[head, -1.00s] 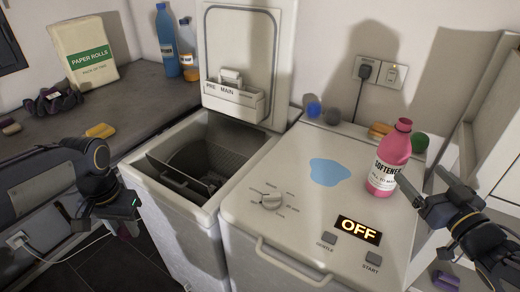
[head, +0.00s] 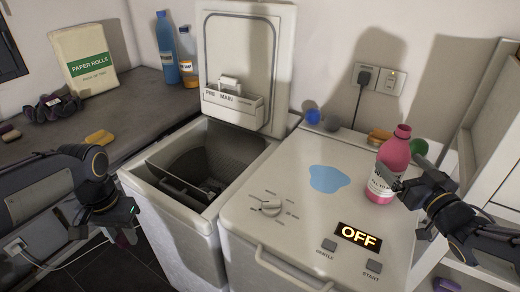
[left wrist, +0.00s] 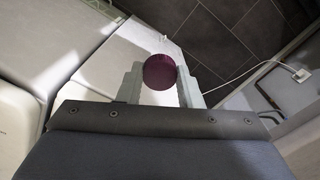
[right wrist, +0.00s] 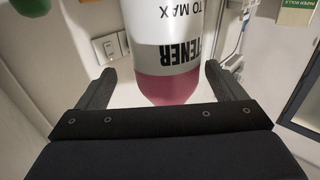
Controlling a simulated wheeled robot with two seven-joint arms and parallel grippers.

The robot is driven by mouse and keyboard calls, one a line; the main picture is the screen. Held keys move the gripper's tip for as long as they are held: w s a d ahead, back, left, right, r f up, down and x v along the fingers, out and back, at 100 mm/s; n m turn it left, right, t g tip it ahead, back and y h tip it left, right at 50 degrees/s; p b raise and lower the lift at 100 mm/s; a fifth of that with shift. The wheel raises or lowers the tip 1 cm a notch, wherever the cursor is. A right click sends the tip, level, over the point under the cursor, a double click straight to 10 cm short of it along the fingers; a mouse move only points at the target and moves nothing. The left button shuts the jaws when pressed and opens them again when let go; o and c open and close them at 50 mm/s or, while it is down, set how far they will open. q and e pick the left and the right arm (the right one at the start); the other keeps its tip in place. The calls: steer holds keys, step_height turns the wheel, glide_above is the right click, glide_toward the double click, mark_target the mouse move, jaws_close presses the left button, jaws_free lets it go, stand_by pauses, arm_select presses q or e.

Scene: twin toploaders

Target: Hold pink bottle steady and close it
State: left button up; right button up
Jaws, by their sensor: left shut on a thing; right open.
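The pink softener bottle (head: 394,158) stands upright on the right washer's lid, with no separate cap visible on its neck. My right gripper (head: 388,180) is open at the bottle's right side. In the right wrist view the bottle (right wrist: 167,60) appears between the two spread fingers (right wrist: 165,85), and I cannot tell whether they touch it. My left gripper (left wrist: 160,85) is shut on a round dark purple thing (left wrist: 159,72), perhaps a cap. In the head view my left gripper (head: 128,222) hangs at the left, in front of the open washer and far from the bottle.
The left washer's lid (head: 245,70) is open above its tub. A blue puddle (head: 329,178) lies on the right washer's lid.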

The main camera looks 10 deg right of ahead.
mark_target(389, 153)
arm_select(q)
steer(key=shift+r, duration=0.2)
arm_select(e)
steer(key=w, duration=0.2)
steer(key=w+a, duration=0.1)
steer(key=w, duration=0.1)
steer(key=shift+w+a+r, duration=0.1)
steer(key=shift+w+r, duration=0.05)
steer(key=shift+w, duration=0.4)
steer(key=c, duration=1.3)
steer(key=shift+c, duration=0.9)
steer(key=shift+r, duration=0.1)
